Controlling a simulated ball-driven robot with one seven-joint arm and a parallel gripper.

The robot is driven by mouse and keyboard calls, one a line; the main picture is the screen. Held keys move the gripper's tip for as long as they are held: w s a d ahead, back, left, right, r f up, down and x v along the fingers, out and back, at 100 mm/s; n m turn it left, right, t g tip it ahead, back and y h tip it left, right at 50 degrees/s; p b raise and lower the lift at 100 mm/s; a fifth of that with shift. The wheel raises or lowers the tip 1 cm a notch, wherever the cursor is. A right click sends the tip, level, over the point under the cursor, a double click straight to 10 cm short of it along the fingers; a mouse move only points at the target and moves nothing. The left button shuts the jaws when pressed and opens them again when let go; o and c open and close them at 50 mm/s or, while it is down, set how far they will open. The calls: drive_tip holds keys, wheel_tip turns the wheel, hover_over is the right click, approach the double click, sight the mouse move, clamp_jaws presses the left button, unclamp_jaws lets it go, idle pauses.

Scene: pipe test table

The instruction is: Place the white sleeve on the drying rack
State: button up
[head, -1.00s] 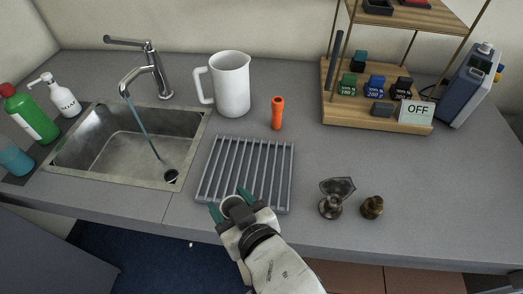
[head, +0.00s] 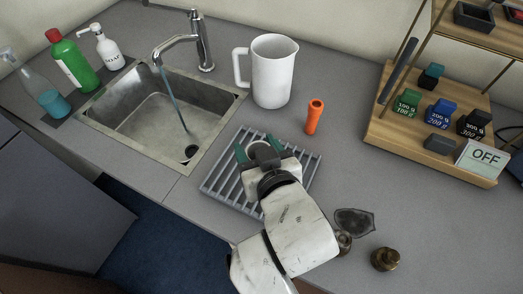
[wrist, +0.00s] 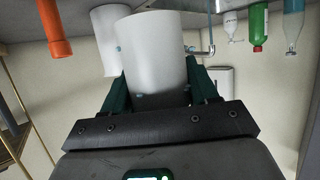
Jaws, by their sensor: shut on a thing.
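The white sleeve (wrist: 156,55) is a plain open cylinder, held between the green fingers of my gripper (wrist: 160,85) in the wrist view. In the head view my gripper (head: 257,152) is shut on it, above the middle of the grey slatted drying rack (head: 222,186). Only the sleeve's round open end shows there, between the fingertips. My gripper and arm hide much of the rack. I cannot tell whether the sleeve touches the slats.
A white jug (head: 272,72) and an orange tube (head: 314,117) stand behind the rack. The sink (head: 112,136), with running water, is at left. A brass weight (head: 385,259) and a dark glass-like piece (head: 354,222) are at front right. A wooden shelf (head: 450,165) holds labelled blocks.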

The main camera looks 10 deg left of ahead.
drive_tip(key=w+f, duration=0.4)
drive_tip(key=f, duration=0.1)
drive_tip(key=shift+f, duration=0.15)
drive_tip(key=shift+w+f+p, duration=0.15)
drive_tip(key=shift+f+p, duration=0.05)
drive_tip(key=shift+f, duration=0.7)
drive_tip(key=shift+w+f+p, duration=0.1)
drive_tip(key=shift+f+p, duration=0.1)
drive_tip(key=shift+f, duration=0.7)
drive_tip(key=shift+f, duration=0.1)
drive_tip(key=o, duration=1.1)
drive_tip(key=shift+c, duration=0.2)
drive_tip(key=shift+s+r, duration=0.1)
drive_tip(key=shift+r, duration=0.1)
drive_tip(key=b+v, duration=0.1)
drive_tip(key=v, duration=1)
drive_tip(key=shift+s+d+r, duration=0.2)
drive_tip(key=shift+s+d, duration=0.05)
drive_tip(key=shift+s, duration=0.05)
